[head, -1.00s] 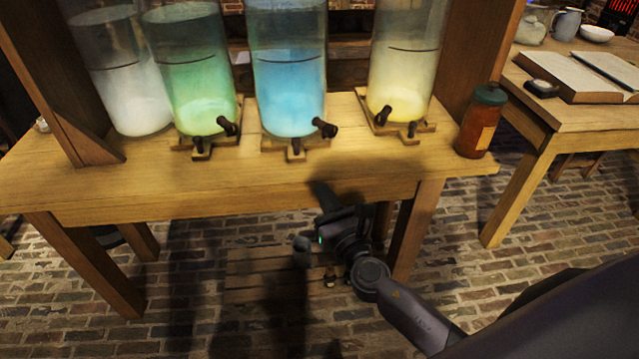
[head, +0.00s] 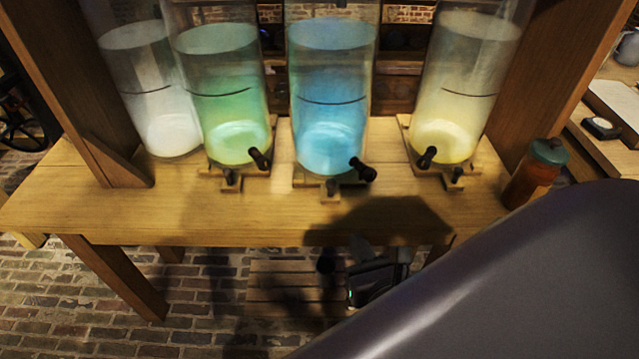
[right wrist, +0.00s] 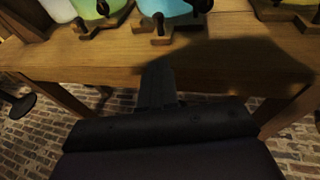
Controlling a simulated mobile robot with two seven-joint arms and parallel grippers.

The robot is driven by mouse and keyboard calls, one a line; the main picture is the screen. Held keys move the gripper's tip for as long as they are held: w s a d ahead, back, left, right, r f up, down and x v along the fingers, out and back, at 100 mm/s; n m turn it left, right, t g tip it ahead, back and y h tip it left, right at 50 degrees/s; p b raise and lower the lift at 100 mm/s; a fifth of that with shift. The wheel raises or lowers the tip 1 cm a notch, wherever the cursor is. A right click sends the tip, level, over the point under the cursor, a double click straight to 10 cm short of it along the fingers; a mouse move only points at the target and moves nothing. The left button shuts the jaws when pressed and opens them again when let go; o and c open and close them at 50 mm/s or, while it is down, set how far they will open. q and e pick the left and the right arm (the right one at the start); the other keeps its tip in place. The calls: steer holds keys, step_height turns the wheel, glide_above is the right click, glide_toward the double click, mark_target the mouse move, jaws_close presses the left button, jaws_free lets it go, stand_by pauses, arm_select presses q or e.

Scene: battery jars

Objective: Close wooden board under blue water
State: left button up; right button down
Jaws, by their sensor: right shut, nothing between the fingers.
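The jar of blue water (head: 331,120) stands on the wooden table (head: 110,205), between the green and pale yellow jars. A wooden board (head: 306,178) lies under its base, with a small dark knob (head: 331,188) at its front. A dark tap (head: 362,170) sticks out at the jar's lower right. My right gripper (head: 358,246) is shut and empty just in front of the table's front edge, below and apart from the board. In the right wrist view the shut fingers (right wrist: 157,76) point toward the table, with the board (right wrist: 158,30) beyond. My left gripper is out of view.
A white jar (head: 163,100), a green jar (head: 225,110) and a yellow jar (head: 455,100) share the table. A red-brown lidded jar (head: 535,175) stands at the right. My arm covers the lower right. The tabletop in front of the boards is clear.

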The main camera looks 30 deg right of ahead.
glide_toward(331, 191)
steer(key=x, duration=0.5)
steer(key=shift+w+f+b, duration=0.15)
steer(key=shift+f+b, duration=0.1)
steer(key=shift+b, duration=0.05)
steer(key=shift+w+d, duration=0.2)
steer(key=shift+w, duration=0.35)
steer(key=w+d, duration=0.2)
steer(key=w, duration=0.1)
steer(key=shift+w+d+r+p, duration=0.1)
steer(key=shift+w+p, duration=0.2)
steer(key=shift+p, duration=0.1)
steer(key=shift+d+r, duration=0.15)
